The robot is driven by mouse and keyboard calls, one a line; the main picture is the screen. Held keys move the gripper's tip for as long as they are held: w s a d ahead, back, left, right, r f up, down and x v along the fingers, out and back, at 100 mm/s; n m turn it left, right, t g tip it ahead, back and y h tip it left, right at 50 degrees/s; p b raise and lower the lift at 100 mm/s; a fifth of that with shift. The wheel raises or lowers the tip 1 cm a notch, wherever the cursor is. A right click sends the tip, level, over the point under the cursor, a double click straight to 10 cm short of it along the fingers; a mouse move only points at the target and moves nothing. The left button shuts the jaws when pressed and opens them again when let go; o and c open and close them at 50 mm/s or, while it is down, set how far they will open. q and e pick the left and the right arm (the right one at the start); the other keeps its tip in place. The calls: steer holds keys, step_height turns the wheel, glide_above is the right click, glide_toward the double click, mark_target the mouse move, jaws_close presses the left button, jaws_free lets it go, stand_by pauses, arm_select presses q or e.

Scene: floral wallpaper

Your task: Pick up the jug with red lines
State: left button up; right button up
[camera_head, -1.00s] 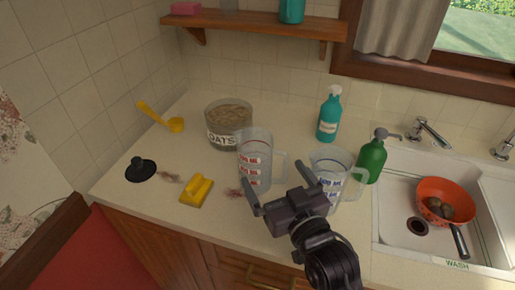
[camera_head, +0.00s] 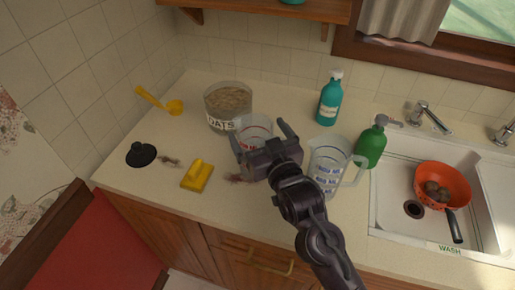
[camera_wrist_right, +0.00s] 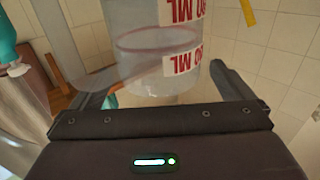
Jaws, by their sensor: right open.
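The clear jug with red lines (camera_head: 254,128) stands on the counter, partly hidden behind my right gripper in the head view. In the right wrist view the jug (camera_wrist_right: 155,45) fills the upper middle, with red ML labels upside down, and lies between the spread fingers. My right gripper (camera_head: 260,136) is open, its fingers on either side of the jug; I cannot tell whether they touch it. A second clear jug with blue markings (camera_head: 325,168) stands just to the right. My left gripper is not in view.
An oats jar (camera_head: 228,105) stands close behind the red-lined jug. A teal bottle (camera_head: 329,100) and green soap dispenser (camera_head: 370,145) stand right. The sink holds an orange colander (camera_head: 442,181).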

steer(key=c, duration=1.4)
steer(key=shift+o, duration=0.2)
steer(key=shift+r, duration=0.1)
